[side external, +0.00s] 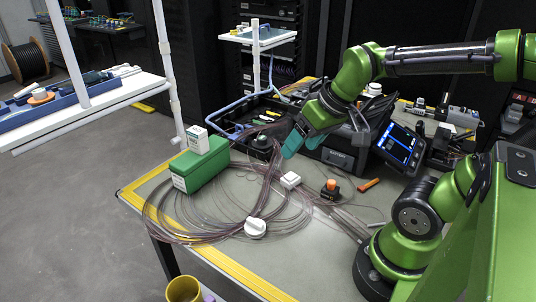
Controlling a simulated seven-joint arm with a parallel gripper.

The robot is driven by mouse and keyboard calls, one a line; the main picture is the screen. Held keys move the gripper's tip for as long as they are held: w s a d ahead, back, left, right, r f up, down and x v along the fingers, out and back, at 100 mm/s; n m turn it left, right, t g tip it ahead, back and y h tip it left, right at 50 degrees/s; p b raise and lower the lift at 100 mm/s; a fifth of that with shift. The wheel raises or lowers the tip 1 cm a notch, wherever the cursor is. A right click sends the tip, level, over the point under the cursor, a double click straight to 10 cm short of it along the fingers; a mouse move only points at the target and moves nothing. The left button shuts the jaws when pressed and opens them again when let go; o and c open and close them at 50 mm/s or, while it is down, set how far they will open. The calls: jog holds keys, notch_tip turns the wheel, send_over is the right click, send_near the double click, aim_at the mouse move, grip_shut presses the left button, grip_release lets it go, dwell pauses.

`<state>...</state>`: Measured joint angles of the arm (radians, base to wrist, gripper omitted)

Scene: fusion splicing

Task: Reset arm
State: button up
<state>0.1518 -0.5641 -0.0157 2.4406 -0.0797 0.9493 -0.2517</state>
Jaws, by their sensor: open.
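My green arm reaches in from the right over the grey worktable (225,225). My gripper (288,150), with teal fingers, hangs in the air above the middle of the table, pointing down and to the left. It is open, and nothing shows between its fingers. It is in front of the black open case and above the coiled fibre (185,225). A dark fusion splicer with a lit blue screen (399,145) stands to the right of my gripper.
A green box (200,168) with a small white box (198,140) on top stands at the left.

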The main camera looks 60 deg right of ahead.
jog(key=shift+m+t+y, duration=0.5)
jog(key=shift+t+y, duration=0.2)
jog(key=shift+t, duration=0.2)
jog(key=a+r, duration=0.1)
jog(key=s+a, duration=0.1)
jog(key=a, duration=0.1)
jog(key=a+r, duration=0.1)
jog(key=a, duration=0.1)
jog(key=shift+s+r, duration=0.25)
jog(key=shift+r, duration=0.1)
